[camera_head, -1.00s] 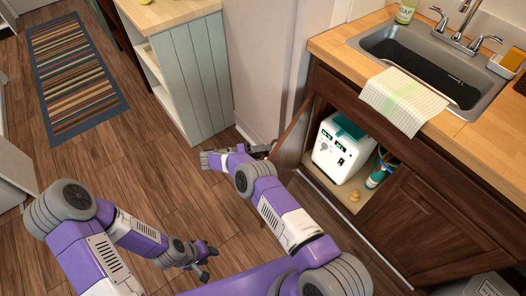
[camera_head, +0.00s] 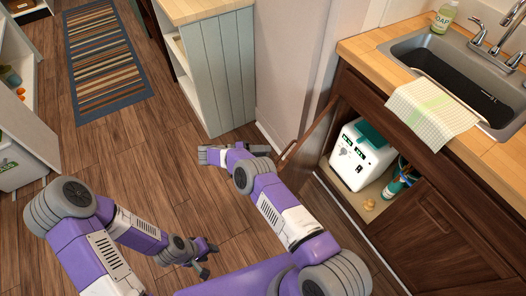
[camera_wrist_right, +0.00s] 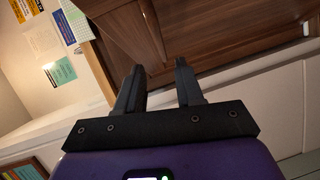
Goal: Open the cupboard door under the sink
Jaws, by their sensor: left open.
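The dark wooden cupboard door (camera_head: 312,140) under the sink stands ajar on the left side of the opening. Inside the cupboard are a white box-shaped device (camera_head: 360,157) with a teal top, a teal bottle (camera_head: 393,187) and a small tan object (camera_head: 369,204). My right gripper (camera_head: 262,149) is at the door's free edge, its fingertips hard to make out in the head view. In the right wrist view its two dark fingers (camera_wrist_right: 158,88) are apart, with wood panels beyond and nothing visibly clamped. My left gripper (camera_head: 207,258) is open and empty, low over the floor.
The sink (camera_head: 455,75) is set in a wooden counter with a cloth (camera_head: 430,112) over its front edge. A pale cabinet (camera_head: 217,75) and a wall end stand behind my right gripper. The wooden floor is clear around my left arm; a striped rug (camera_head: 104,55) lies farther back.

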